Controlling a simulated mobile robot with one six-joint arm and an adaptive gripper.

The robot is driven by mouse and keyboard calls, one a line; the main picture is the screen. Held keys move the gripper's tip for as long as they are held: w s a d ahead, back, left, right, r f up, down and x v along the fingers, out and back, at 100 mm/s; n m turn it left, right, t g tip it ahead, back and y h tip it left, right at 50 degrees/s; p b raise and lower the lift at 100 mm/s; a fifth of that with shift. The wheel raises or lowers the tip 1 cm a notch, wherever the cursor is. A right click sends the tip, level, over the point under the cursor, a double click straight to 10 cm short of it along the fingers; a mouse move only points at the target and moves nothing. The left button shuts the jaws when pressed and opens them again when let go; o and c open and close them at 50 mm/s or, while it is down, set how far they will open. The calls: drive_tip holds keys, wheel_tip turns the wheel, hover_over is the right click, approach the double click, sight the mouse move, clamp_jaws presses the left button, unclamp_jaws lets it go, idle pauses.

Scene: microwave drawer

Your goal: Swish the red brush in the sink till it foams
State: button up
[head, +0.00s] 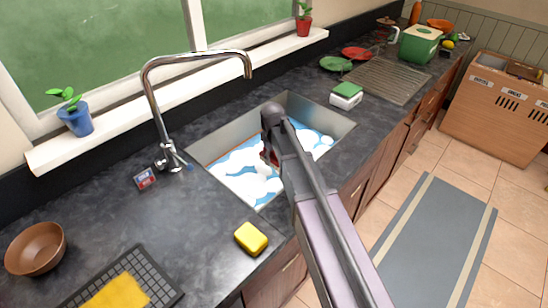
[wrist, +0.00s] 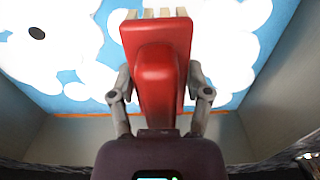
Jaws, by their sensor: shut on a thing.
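The sink (head: 205,151) is a grey basin set in the dark counter, with blue water and white foam (head: 240,160) in it. In the wrist view, the red brush (wrist: 158,75) sits between the fingers of my gripper (wrist: 160,92), its pale bristles pointing away over the foam. My gripper is shut on the brush. White foam patches (wrist: 225,40) lie on the blue water on both sides of the brush. In the head view my arm hides most of the gripper and brush, which are in the sink; only a bit of red shows.
A chrome faucet (head: 155,100) arches over the sink's back edge. A yellow sponge (head: 251,239) lies on the front counter, and a green-and-white sponge box (head: 346,95) stands right of the sink. A brown bowl (head: 36,249) and dark rack (head: 150,272) are at the left.

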wheel_tip(320, 180, up, 14)
drive_tip(key=p, duration=1.3)
drive_tip(key=shift+f, duration=0.2)
drive_tip(key=shift+f+b, duration=0.5)
drive_tip(key=shift+b, duration=0.05)
